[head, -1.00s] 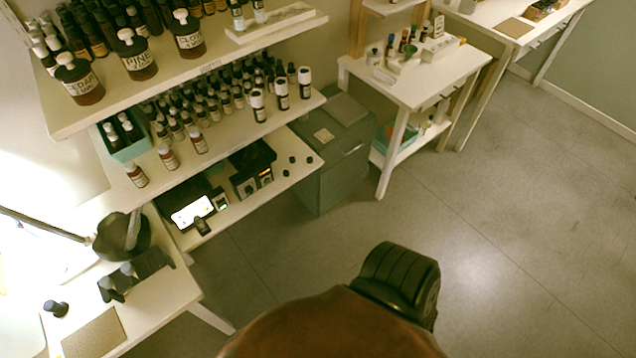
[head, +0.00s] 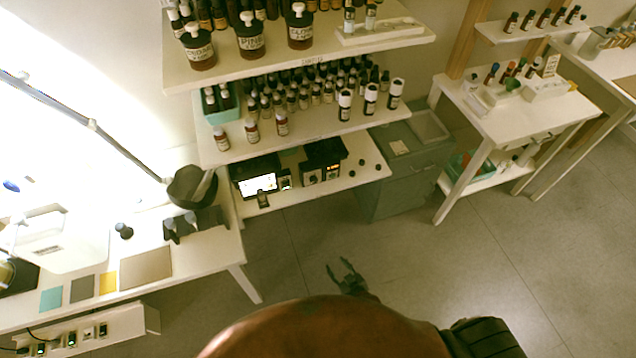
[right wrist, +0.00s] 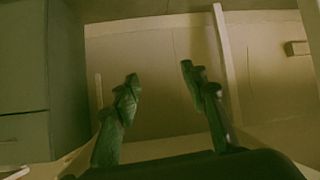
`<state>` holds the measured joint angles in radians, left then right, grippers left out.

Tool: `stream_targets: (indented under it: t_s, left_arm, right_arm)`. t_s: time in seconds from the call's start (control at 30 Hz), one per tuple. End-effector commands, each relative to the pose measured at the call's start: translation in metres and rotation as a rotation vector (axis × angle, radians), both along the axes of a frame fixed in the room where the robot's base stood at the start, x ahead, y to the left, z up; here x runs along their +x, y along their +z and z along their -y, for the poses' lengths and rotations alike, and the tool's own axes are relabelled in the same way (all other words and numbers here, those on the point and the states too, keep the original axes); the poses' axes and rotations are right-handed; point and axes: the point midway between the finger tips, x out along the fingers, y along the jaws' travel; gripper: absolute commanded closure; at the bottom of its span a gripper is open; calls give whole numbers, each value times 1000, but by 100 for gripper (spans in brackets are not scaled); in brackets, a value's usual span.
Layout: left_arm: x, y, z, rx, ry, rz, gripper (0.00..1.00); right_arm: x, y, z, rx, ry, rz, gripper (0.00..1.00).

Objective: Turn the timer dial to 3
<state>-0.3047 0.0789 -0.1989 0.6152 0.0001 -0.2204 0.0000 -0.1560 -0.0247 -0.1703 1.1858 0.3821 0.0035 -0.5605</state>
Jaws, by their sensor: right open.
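No part is clearly readable as the timer dial. Small dark devices stand on the lowest shelf (head: 350,185): a black unit with a lit white screen (head: 258,184), a small unit with a green display (head: 285,180), and a black box (head: 323,160) with knob-like parts on its front, too small to read. My right gripper (head: 340,266) is open and empty above the floor, in front of and below that shelf. Its two green-tinted fingers stand apart in the right wrist view (right wrist: 159,73), with nothing between them. My left gripper is not in view.
Shelves above hold rows of bottles (head: 300,92) and big labelled jars (head: 249,38). A grey cabinet (head: 395,185) stands right of the lowest shelf. The floor (head: 290,265) in front is clear.

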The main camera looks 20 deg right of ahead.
Motion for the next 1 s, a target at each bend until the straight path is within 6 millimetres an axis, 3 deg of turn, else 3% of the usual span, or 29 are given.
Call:
stream_targets:
  t_s: [0.03, 0.1, 0.2, 0.3, 0.4, 0.53, 1.0]
  left_arm:
    - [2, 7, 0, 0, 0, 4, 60]
    - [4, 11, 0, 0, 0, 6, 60]
    - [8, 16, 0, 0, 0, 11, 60]
    - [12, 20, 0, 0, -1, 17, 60]
    - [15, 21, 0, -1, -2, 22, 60]
    - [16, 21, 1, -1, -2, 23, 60]
    - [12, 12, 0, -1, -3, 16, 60]
  right_arm:
    - [39, 51, -7, 3, -7, 108, 60]
    - [79, 111, -14, 0, -19, 238, 60]
    - [118, 187, -18, -8, -42, 390, 60]
    - [140, 242, -19, -15, -65, 496, 60]
    - [151, 275, -18, -19, -83, 558, 60]
    - [162, 288, -18, -23, -89, 586, 60]
    - [226, 286, -20, -24, -88, 582, 60]
